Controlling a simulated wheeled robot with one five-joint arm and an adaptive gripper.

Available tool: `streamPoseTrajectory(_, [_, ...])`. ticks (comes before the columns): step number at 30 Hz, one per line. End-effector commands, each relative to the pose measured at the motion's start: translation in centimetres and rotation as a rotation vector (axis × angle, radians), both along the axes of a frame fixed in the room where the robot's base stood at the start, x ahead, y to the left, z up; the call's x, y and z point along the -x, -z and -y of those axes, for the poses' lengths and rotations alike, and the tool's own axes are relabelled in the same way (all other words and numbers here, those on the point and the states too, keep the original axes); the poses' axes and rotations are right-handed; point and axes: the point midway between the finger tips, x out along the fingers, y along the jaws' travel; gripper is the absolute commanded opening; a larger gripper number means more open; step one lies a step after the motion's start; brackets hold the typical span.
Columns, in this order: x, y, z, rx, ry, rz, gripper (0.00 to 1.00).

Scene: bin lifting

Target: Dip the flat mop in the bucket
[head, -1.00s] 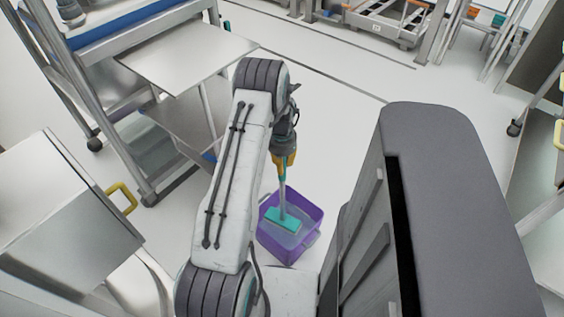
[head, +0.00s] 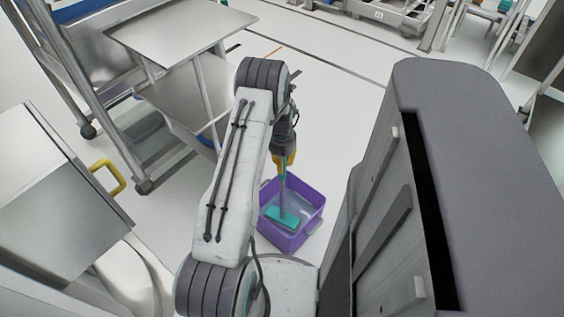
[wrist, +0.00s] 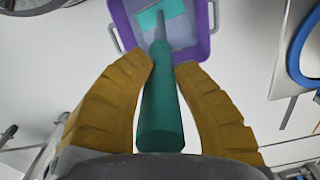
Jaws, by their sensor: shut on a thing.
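The flat mop has a teal handle and a flat teal head (head: 283,217). Its handle (wrist: 161,105) stands between the yellow fingers of my gripper (wrist: 163,85) in the wrist view. My gripper (head: 284,160) is shut on the upper handle in the head view. The purple bucket (head: 312,195) stands on the floor below. The mop head shows inside the bucket's outline, in its lower left part in the head view. In the wrist view the bucket (wrist: 209,45) is at the top centre, with the mop head within its rim. I cannot tell whether the head touches the bottom.
A metal cabinet (head: 60,200) with a yellow handle stands at the left. A steel trolley (head: 180,32) is behind it at the upper left. White floor (head: 335,110) is clear behind the bucket.

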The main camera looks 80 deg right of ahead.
Motion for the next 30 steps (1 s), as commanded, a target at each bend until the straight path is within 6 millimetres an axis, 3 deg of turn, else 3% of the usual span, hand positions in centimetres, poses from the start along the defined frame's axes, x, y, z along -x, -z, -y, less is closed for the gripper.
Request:
streamPoseTrajectory(15, [0.0,5.5,0.1,0.002,0.0,0.0,0.0])
streamPoseTrajectory(30, [0.0,8.2,0.1,0.003,0.0,-0.001,0.0])
